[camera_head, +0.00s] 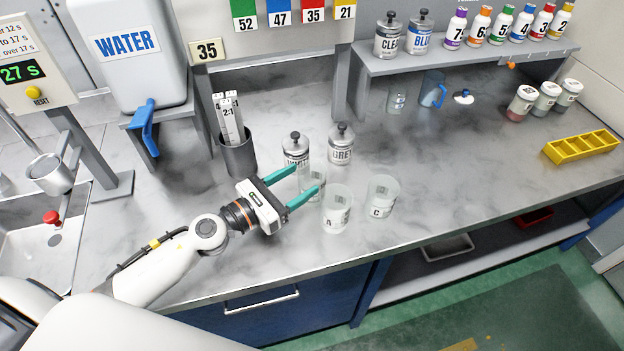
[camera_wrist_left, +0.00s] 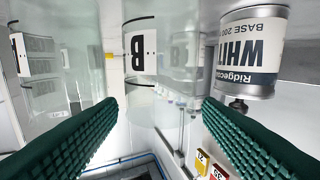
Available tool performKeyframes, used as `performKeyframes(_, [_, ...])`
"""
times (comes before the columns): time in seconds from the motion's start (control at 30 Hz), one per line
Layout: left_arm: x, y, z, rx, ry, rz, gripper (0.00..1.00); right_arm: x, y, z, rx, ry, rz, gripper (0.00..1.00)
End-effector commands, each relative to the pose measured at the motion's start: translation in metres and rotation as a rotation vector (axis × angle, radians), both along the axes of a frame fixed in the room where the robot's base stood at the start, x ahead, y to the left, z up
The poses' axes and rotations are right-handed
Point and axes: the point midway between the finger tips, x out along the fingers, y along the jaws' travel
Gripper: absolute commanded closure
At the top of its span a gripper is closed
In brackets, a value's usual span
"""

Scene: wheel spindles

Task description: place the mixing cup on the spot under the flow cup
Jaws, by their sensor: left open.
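Three clear mixing cups stand on the grey bench: cup A (camera_head: 336,208), cup B (camera_head: 314,176) and cup C (camera_head: 381,197). My left gripper (camera_head: 304,179) is open, its teal fingers pointing at cup B. In the left wrist view, cup B (camera_wrist_left: 140,60) stands upright ahead between the two green fingers, not gripped. Cup A (camera_wrist_left: 38,62) shows at the left there. The metal flow cup (camera_head: 50,173) hangs on a stand at the far left, above the sink area. I cannot make out a marked spot under it. My right gripper is not in view.
A white-labelled tin (camera_head: 296,150) stands close behind cup B, beside a grey-labelled tin (camera_head: 341,144). A holder of sticks (camera_head: 238,156) and the water tank (camera_head: 128,48) stand left of them. The bench is clear right of cup C up to a yellow rack (camera_head: 581,146).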

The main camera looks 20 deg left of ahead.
Motion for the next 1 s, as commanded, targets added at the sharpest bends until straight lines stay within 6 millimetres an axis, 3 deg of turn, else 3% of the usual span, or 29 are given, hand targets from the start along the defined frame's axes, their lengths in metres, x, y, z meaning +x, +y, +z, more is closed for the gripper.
performKeyframes(0.23, [0.015, -0.009, 0.001, -0.001, -0.001, 0.001, 0.40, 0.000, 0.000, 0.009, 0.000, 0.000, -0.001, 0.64])
performKeyframes(0.5, [0.048, -0.030, -0.001, -0.001, -0.001, 0.000, 0.40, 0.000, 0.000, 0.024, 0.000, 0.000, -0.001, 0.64])
performKeyframes(0.83, [0.053, -0.034, -0.003, 0.001, -0.001, 0.000, 0.40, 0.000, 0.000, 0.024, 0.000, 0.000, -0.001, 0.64])
performKeyframes(1.0, [0.053, -0.034, -0.003, 0.001, -0.001, 0.000, 0.68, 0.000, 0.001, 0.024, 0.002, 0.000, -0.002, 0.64])
